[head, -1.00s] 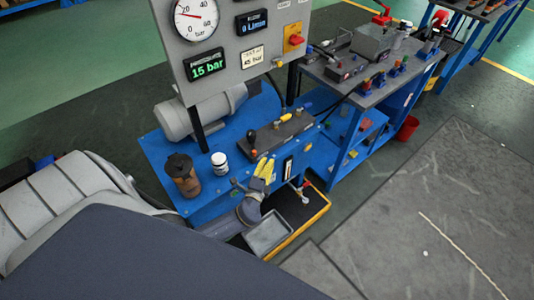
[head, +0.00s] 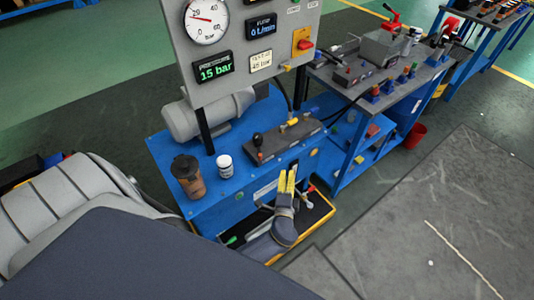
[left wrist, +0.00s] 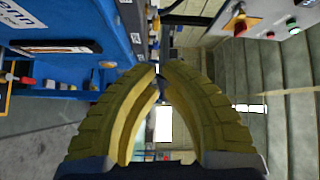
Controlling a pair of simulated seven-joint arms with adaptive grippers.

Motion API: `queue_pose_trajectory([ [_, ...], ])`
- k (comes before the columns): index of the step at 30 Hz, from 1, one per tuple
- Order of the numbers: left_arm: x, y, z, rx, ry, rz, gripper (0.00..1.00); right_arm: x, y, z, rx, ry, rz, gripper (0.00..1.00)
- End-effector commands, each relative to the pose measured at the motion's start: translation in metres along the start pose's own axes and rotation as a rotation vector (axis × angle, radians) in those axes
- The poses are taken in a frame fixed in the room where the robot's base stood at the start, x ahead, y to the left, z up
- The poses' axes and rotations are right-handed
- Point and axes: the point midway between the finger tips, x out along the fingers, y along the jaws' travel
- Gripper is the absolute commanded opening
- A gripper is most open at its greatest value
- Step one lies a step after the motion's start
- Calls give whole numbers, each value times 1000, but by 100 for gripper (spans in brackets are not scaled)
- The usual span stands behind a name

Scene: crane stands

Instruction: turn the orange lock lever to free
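I cannot single out the orange lock lever for certain. A red-tipped handle on a pale fitting (head: 309,190) sits at the blue bench's right front edge, and a similar red handle (left wrist: 12,78) shows at the left of the left wrist view. My left gripper (head: 287,178) is in front of the bench edge, just left of that handle and apart from it. In the left wrist view its yellow fingers (left wrist: 160,72) bow out and come together at the tips, with nothing held. My right gripper is not in view.
The blue bench (head: 170,155) carries a brown cup (head: 188,180), a white jar (head: 225,166) and a grey valve block (head: 285,140). Above it stands a gauge panel (head: 240,20) with a red switch (head: 305,44). A yellow-edged tray (head: 318,215) lies below.

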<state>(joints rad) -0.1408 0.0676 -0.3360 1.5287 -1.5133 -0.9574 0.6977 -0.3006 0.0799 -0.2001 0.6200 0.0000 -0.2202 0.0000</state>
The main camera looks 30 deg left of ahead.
Motion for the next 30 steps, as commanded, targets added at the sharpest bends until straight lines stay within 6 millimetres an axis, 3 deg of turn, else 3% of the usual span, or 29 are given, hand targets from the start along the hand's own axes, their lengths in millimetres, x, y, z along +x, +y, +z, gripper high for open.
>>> queue_pose_trajectory([
  [1,0,3,-11,-1,-45,3,0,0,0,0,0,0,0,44],
  [4,-5,9,-18,31,-133,9,0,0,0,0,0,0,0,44],
  [9,-14,15,-2,124,-224,10,0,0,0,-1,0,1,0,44],
  [14,-9,12,4,155,-248,-1,0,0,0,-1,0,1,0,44],
  [20,16,10,11,159,-248,-4,0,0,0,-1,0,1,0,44],
  [30,75,9,25,158,-245,-3,0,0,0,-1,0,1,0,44],
])
